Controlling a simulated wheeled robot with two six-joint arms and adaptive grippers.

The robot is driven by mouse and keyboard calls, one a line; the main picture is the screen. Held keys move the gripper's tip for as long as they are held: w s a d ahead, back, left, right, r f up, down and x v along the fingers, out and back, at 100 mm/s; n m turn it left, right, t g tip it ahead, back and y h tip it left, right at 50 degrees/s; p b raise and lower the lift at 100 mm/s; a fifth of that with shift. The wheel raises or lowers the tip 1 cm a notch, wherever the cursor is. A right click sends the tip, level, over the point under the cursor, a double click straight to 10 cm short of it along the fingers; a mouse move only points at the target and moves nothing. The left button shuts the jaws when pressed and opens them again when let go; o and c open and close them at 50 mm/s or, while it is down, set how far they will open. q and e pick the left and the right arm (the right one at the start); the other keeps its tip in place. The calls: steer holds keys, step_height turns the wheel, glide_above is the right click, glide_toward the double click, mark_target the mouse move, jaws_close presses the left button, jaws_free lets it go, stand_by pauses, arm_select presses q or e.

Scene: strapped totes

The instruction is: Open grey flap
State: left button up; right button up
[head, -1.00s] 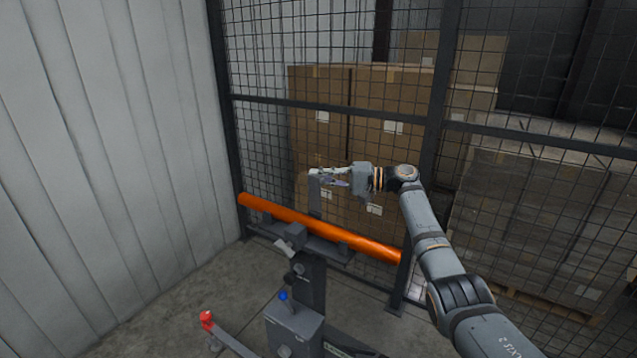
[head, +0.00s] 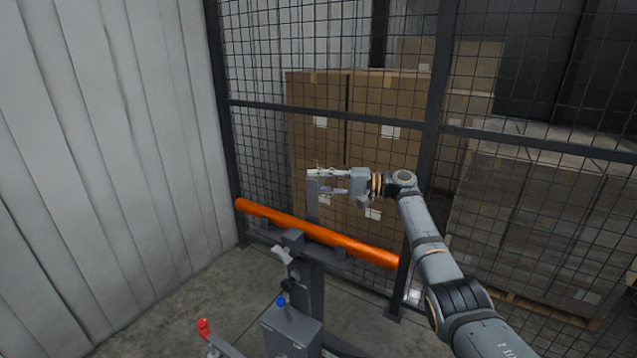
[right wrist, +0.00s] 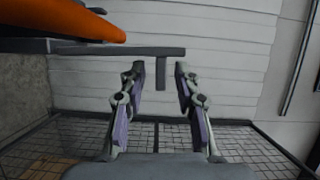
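A grey upright flap (head: 313,205) stands at the orange bar on a grey stand in the head view. In the right wrist view it is a flat grey bar (right wrist: 105,49) with a short bent end. My right gripper (head: 324,181) is at the flap's top, reaching in from the right. In the right wrist view the right gripper (right wrist: 159,68) is open, with the bent end between its fingertips and gaps visible on both sides. My left gripper is not in view.
The orange bar (head: 320,233) lies along the grey stand (head: 312,285), which carries a blue knob (head: 281,300) and a red knob (head: 203,325). A mesh fence (head: 270,165) stands behind, with stacked cartons (head: 350,130) beyond. A pale corrugated wall (head: 110,160) is at left.

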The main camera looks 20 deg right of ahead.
steer(key=v, duration=1.2)
steer(key=shift+w, duration=0.1)
